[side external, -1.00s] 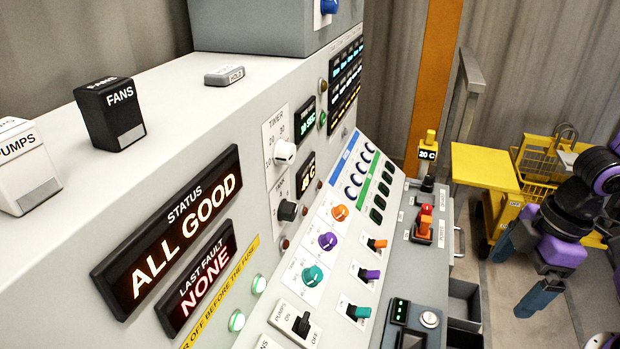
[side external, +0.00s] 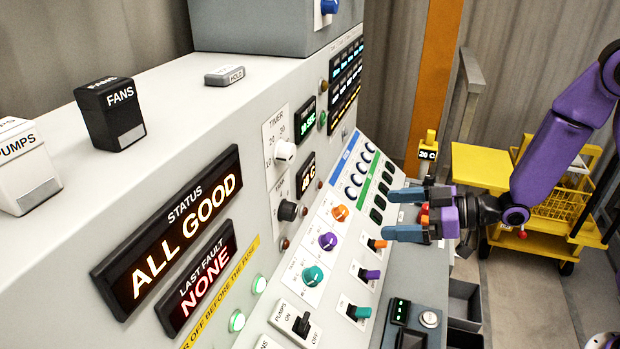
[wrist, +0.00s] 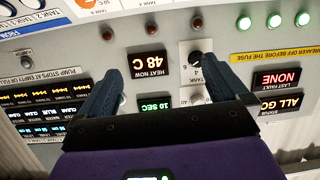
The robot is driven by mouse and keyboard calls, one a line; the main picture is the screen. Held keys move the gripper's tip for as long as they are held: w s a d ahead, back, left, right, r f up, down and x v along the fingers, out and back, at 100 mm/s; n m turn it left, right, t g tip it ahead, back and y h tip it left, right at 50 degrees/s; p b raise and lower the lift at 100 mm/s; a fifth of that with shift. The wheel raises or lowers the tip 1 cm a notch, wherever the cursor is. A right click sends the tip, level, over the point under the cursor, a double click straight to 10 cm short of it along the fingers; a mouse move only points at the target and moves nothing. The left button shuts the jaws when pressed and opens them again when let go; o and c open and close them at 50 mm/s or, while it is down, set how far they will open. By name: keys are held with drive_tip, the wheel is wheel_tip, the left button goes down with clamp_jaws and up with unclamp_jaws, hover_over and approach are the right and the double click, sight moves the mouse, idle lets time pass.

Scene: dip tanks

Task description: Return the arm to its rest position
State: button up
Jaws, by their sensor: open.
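My gripper (side external: 396,214) is in the side external view, at the right part of the control panel (side external: 352,225). Its two blue fingers are spread apart and point left toward the sloped panel face. Nothing is between them. My purple arm reaches in from the right. Whether the fingers touch the panel cannot be told.
Colored knobs, such as the teal knob (side external: 313,276), and several switches stick out from the panel. A yellow cart (side external: 485,165) stands behind my arm. An orange post (side external: 432,75) rises at the back. Open floor (side external: 530,300) lies at the lower right.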

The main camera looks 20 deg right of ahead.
drive_tip(key=w+a+r+m+t+y, duration=0.1)
drive_tip(key=w+a, duration=0.3)
drive_tip(key=w, duration=0.4)
drive_tip(key=shift+w+a+r+t+y, duration=0.15)
drive_tip(key=shift+w+r+t+y, duration=0.25)
drive_tip(key=shift+t, duration=0.5)
drive_tip(key=shift+s+f, duration=0.1)
